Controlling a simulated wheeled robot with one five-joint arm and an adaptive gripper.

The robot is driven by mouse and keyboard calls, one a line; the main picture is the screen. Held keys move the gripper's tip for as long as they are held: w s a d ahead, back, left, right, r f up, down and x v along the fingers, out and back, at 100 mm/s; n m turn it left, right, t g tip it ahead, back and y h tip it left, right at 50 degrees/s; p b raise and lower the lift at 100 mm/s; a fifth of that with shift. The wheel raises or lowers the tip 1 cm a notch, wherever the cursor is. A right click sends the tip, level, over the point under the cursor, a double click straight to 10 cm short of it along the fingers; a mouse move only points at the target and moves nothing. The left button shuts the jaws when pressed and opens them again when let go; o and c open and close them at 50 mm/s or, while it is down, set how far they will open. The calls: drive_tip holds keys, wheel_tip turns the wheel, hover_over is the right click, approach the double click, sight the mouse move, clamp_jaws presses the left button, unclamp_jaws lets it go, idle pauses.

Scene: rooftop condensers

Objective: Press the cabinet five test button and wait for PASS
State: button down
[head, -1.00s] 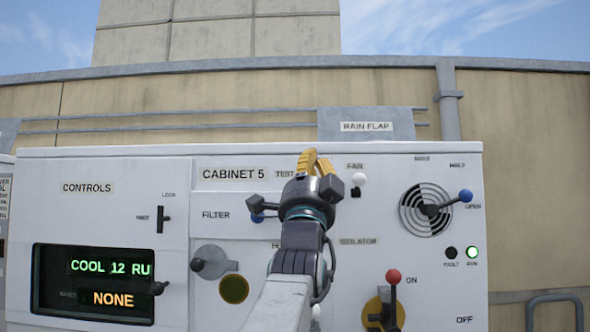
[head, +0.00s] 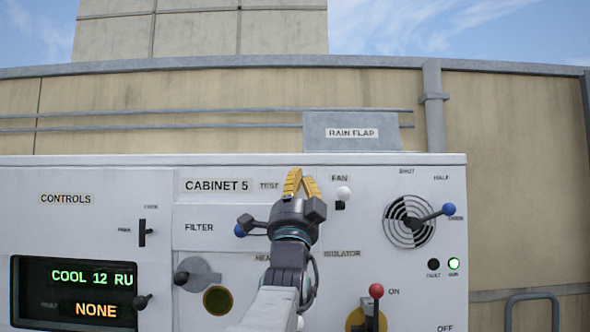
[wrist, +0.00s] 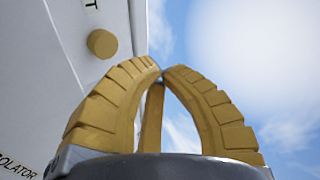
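The cabinet five panel (head: 350,235) is white, with a "CABINET 5" label and a "TEST" label (head: 269,185). My gripper (head: 300,174) is in front of the panel, its yellow fingers pointing up just right of that label. In the wrist view a round yellow button (wrist: 102,43) sticks out of the white panel beside a label ending in "T". My fingertips (wrist: 162,71) meet there, with nothing visible between them, right of the button and apart from it. In the head view the button does not show; my gripper may hide it. The dark display (head: 75,292) reads "COOL 12 RU" and "NONE".
A white fan knob (head: 343,193) is close right of my fingers. A blue-tipped lever (head: 448,209) crosses the round vent, and a red-tipped isolator lever (head: 376,291) stands below. A green lamp (head: 454,264) is lit. A grey "RAIN FLAP" plate (head: 352,131) is above.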

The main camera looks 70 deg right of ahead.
drive_tip(key=shift+w+d, duration=0.3)
drive_tip(key=shift+d, duration=0.6)
drive_tip(key=shift+w+d, duration=0.3)
drive_tip(key=shift+d, duration=0.55)
drive_tip(key=shift+w+d+f, duration=0.1)
drive_tip(key=shift+d, duration=0.15)
idle(0.3)
drive_tip(key=shift+w+d+b, duration=0.1)
drive_tip(key=shift+d+b, duration=0.1)
drive_tip(key=shift+b, duration=0.15)
